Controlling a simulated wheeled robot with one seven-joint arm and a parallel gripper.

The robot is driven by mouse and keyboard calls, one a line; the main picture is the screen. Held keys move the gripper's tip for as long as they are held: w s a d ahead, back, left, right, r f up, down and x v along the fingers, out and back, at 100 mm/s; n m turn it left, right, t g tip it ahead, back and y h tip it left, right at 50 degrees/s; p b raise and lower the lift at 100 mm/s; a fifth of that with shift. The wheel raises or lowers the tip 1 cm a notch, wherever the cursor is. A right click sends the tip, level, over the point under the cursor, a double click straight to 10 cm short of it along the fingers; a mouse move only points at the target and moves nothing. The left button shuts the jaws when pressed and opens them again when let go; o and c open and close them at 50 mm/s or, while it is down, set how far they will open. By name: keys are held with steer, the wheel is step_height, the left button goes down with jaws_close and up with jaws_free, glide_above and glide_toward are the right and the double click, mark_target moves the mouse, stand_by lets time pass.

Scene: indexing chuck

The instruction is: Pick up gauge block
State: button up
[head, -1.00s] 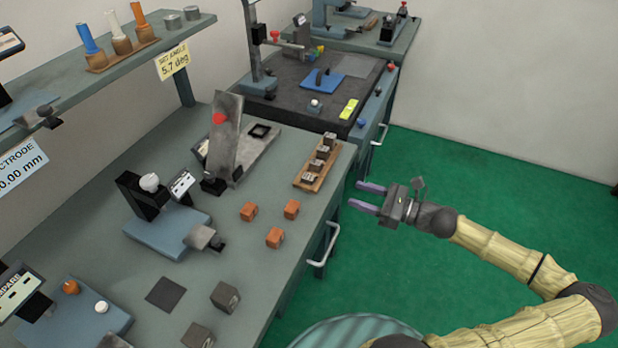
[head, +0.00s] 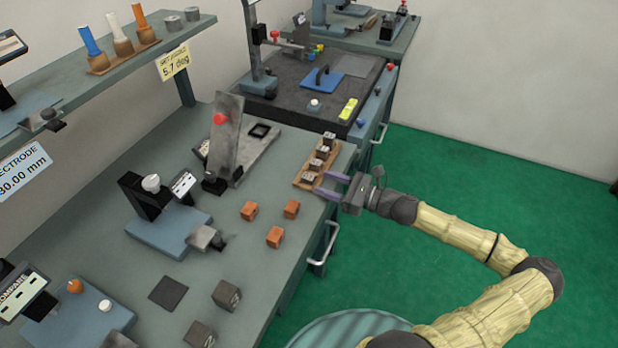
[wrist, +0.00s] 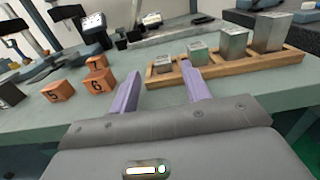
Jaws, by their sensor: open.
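Several grey gauge blocks stand in a row on a wooden tray (head: 303,183) near the table's right edge. In the wrist view the tray (wrist: 292,61) holds them in rising height: the shortest block (wrist: 162,65) at the left, a greenish-topped block (wrist: 198,54), then taller ones (wrist: 232,43) and (wrist: 268,32). My gripper (head: 322,183) is open and empty, its purple fingers pointing at the near end of the tray. In the wrist view the shortest block appears between the fingertips (wrist: 160,73), a little beyond them. I see no contact.
Orange numbered cubes (head: 275,237) sit left of my gripper on the table (head: 205,262). A tilted grey plate with a red knob (head: 221,118) stands behind. A drawer handle (head: 328,243) sticks out below the table edge. Green floor (head: 470,170) is clear at right.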

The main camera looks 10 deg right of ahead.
mark_target(314, 178)
steer(key=x, duration=0.4)
steer(key=shift+w+d+f+p, duration=0.1)
steer(key=shift+d+p, duration=0.05)
steer(key=shift+p, duration=0.15)
steer(key=shift+c, duration=0.2)
jaws_close()
